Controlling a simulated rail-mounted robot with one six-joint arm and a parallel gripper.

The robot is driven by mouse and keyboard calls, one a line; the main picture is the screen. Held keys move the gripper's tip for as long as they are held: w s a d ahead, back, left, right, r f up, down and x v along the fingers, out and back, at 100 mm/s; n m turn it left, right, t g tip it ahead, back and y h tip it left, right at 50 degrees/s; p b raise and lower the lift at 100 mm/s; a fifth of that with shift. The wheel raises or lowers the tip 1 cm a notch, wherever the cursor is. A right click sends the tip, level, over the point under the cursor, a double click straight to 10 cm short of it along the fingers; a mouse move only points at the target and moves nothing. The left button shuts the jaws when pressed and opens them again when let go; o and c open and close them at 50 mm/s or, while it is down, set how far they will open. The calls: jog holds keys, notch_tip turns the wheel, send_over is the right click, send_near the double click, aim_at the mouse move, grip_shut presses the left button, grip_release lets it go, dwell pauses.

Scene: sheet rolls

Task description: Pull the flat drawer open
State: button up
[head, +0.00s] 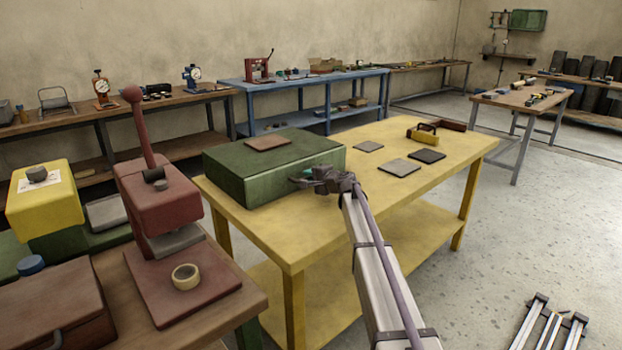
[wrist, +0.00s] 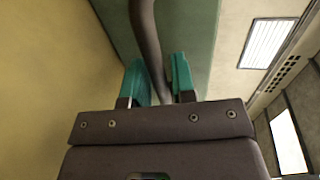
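The flat drawer unit is a low green box (head: 245,165) lying on the yellow table (head: 420,183), with a small brown plate (head: 268,143) on top. In the wrist view its green face (wrist: 195,30) is close ahead. A dark curved handle (wrist: 146,30) runs down that face and passes between the two teal fingers of my gripper (wrist: 158,80). The fingers lie close on both sides of the handle; whether they clamp it is unclear. In the head view my gripper (head: 305,177) is at the box's right front side, and my wrist hides the handle. No drawer gap is visible.
Flat grey and dark plates (head: 400,167) and a yellow-and-dark tool (head: 422,133) lie on the table's right part. A red press (head: 160,205) stands on the brown bench at the left. The floor (head: 520,230) right of the yellow table is mostly clear.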

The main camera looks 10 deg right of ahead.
grip_shut()
